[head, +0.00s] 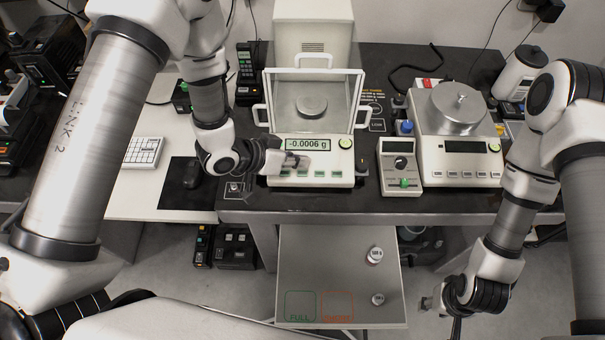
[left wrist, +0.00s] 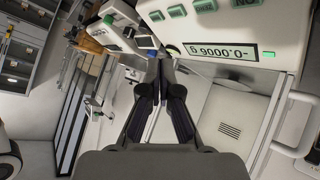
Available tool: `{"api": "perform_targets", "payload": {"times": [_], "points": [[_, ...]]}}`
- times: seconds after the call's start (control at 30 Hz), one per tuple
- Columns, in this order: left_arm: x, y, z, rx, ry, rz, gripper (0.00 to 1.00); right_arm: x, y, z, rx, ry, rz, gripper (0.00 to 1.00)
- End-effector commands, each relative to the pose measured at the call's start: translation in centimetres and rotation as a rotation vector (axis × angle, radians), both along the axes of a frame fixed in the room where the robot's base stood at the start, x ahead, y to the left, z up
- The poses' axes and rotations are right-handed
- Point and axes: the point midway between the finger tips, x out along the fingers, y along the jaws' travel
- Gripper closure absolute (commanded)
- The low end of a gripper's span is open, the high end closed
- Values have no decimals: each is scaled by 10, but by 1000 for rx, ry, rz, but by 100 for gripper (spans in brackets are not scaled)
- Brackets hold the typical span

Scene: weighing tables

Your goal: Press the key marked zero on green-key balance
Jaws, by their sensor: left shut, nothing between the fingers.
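The green-key balance (head: 310,181) stands on the dark table with its glass draft shield (head: 357,100) around a round pan (head: 312,107). Its display (head: 308,144) reads -0.0006 g. Its green keys run along the lower front panel, partly behind my gripper; the zero marking is not legible. Some keys show upside down in the left wrist view (left wrist: 177,11). My left gripper (head: 303,162) is shut and empty, just below the display in the head view; contact with a key cannot be told. My right gripper (head: 428,304) hangs low at the right, its jaws unclear.
A keyboard (head: 143,152) and mouse (head: 193,167) lie to the left. A lower shelf (head: 325,265) holds two small weights.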

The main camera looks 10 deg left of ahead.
Motion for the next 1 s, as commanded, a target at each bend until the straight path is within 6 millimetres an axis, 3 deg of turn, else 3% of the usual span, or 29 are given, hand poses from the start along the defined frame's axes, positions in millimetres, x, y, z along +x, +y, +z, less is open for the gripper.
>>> {"api": "perform_targets", "payload": {"times": [0.03, 0.2, 0.4, 1.0], "points": [[2, 1, -15, 0, 0, 0, 100, 0, 0, -13, 0, 0, 0, 60], [9, 2, -40, 1, 0, -1, 100, 0, 0, -34, 0, 0, 0, 60], [16, 3, -57, 0, 0, 1, 100, 0, 0, -45, 0, 0, 0, 60], [18, 4, -61, 1, 1, 1, 100, 0, 0, -46, 0, 0, 0, 60]]}}
